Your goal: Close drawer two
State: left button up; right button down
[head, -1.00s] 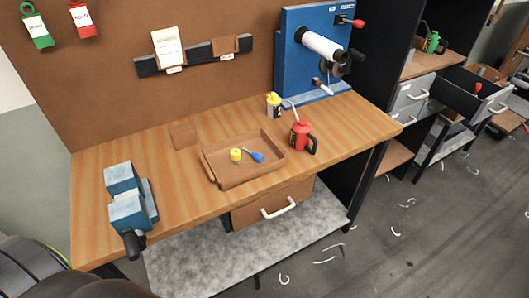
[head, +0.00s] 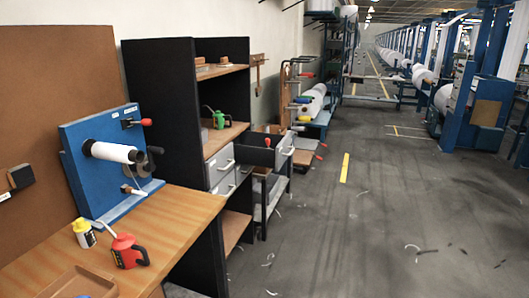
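A pulled-out drawer (head: 261,156) with dark sides stands out from the far side of the black shelf unit. Its grey front (head: 285,149) faces right. Two grey drawers with pale handles, an upper one (head: 219,166) and a lower one (head: 222,187), sit in the black shelf unit and look shut. I cannot read any number on the drawers, so I cannot tell which is drawer two. Neither of my grippers is in view.
A wooden workbench (head: 175,222) fills the lower left, with a blue winding machine (head: 82,170), a red oil can (head: 127,254) and a yellow-topped bottle (head: 83,233). The black shelf unit (head: 160,95) stands behind it. The grey floor (head: 370,220) at right is mostly open, with scattered scraps.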

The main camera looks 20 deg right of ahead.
aim_at(250, 147)
jog(key=i+l+u, duration=0.2)
jog(key=i+l, duration=0.9)
jog(key=l, duration=0.1)
